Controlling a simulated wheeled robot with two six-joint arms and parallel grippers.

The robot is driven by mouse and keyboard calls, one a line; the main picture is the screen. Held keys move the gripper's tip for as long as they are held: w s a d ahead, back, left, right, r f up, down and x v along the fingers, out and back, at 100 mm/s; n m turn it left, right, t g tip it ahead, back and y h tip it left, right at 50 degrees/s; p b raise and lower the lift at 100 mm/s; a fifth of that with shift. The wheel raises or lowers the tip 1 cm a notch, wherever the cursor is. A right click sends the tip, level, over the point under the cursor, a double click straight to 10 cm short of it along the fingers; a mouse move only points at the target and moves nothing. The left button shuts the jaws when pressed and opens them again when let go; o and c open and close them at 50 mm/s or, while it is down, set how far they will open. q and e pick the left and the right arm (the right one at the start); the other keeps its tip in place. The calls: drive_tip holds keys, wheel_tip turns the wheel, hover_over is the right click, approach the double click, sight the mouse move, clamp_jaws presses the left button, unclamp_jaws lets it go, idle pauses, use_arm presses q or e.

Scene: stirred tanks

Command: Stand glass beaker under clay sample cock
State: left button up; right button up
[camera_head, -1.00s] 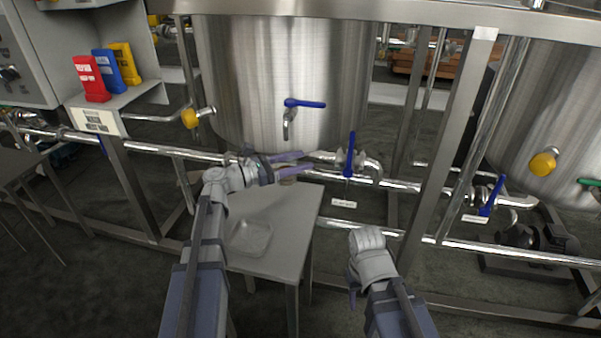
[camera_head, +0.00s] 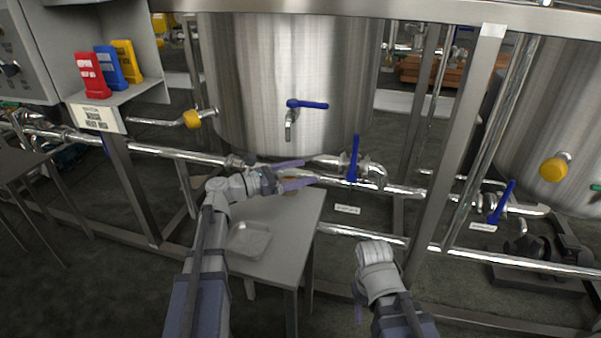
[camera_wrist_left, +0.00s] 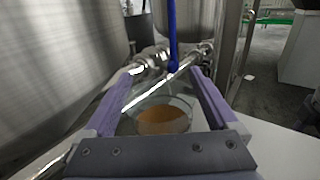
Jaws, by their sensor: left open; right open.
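A glass beaker (camera_wrist_left: 162,115) with brown contents is between the two spread purple fingers of my left gripper (camera_head: 308,172) in the left wrist view. In the head view only a small brownish part of it (camera_head: 290,187) shows by the fingers, over the far part of a grey table; the fingers hide the rest. My left gripper is open around the beaker; contact is not clear. A sample cock (camera_head: 290,122) with a blue lever (camera_head: 307,104) sticks out of the steel tank above and behind the gripper. My right gripper (camera_head: 358,312) is open and empty, low and right of the table.
Steel pipes with a blue-handled valve (camera_head: 353,160) run behind the table. A frame post (camera_head: 460,140) stands at right. Red, blue and yellow objects (camera_head: 110,70) sit on a shelf at left.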

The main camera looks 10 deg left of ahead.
use_arm(q)
drive_tip(key=shift+r, duration=0.1)
drive_tip(key=shift+s+a+r, duration=0.1)
drive_tip(key=shift+a, duration=0.05)
drive_tip(key=v, duration=1.1)
drive_tip(key=shift+s+a, duration=0.25)
